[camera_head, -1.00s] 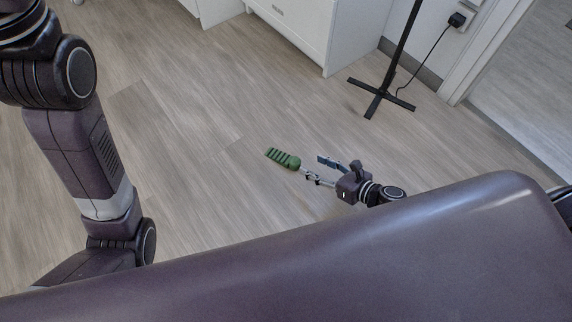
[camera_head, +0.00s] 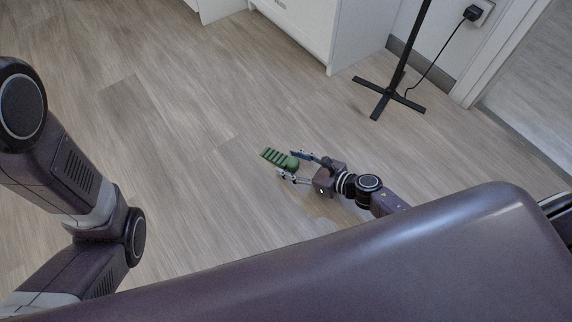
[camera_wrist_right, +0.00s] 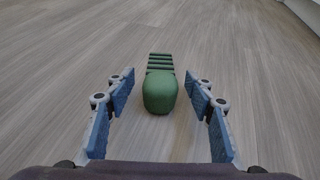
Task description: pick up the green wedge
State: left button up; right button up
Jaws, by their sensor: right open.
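The green wedge (camera_head: 279,158) lies on the wooden floor in the head view, ribbed at its far end and rounded at its near end. It also shows in the right wrist view (camera_wrist_right: 160,92), centred ahead, with its rounded end facing me. My right gripper (camera_head: 291,166) is open, its fingers pointing at the wedge. In the right wrist view, its blue finger pads (camera_wrist_right: 160,100) stand either side of the wedge's near end, with gaps on both sides. My left arm shows at the left of the head view, but its gripper is out of view.
A black stand (camera_head: 388,100) with crossed feet is on the floor at the upper right, by a plug and cable. A white cabinet (camera_head: 303,30) is at the top. The wooden floor (camera_head: 150,120) around the wedge is clear.

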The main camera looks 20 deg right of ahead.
jog(key=shift+w+a+f, duration=0.15)
jog(key=shift+w+a, duration=0.1)
jog(key=shift+w, duration=0.15)
jog(key=c, duration=1.3)
